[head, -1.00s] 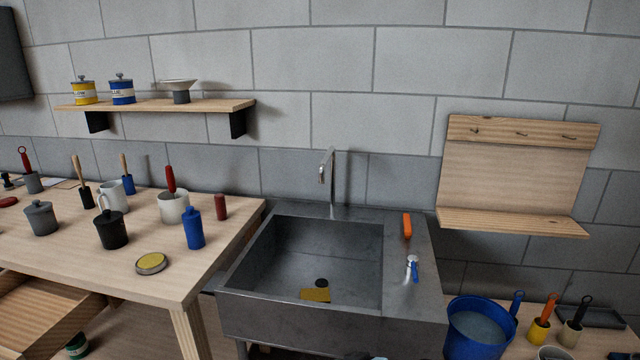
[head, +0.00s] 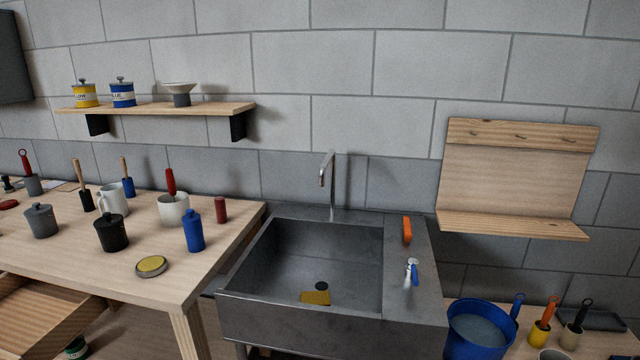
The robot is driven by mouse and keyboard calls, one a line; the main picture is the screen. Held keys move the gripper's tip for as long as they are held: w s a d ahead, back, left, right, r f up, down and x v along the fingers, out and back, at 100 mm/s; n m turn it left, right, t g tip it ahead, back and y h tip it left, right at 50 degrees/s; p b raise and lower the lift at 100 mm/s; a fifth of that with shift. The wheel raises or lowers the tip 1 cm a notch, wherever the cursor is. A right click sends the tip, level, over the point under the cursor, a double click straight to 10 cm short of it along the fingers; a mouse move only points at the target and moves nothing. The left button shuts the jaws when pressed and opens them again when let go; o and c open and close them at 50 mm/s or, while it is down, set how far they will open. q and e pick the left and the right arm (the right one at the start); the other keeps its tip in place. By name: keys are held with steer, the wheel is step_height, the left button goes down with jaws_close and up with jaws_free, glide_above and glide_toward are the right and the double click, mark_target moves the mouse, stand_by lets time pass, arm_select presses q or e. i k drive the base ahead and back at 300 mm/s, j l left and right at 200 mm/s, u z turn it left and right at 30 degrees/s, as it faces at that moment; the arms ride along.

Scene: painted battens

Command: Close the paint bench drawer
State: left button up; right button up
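The paint bench (head: 120,268) stands at the left with a light wooden top. Its drawer (head: 62,318) is pulled open below the top at the lower left; its inside shows as bare wood, and the picture edge cuts part of it off. Neither of my grippers shows in the head view.
Pots, brushes, a blue bottle (head: 193,231) and a round tin lid (head: 151,266) stand on the bench. A green-labelled can (head: 77,347) is under the drawer. A steel sink (head: 240,308) stands right of the bench, with a blue bucket (head: 462,345) further right.

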mark_target(39, 319)
steer(key=u, duration=1.95)
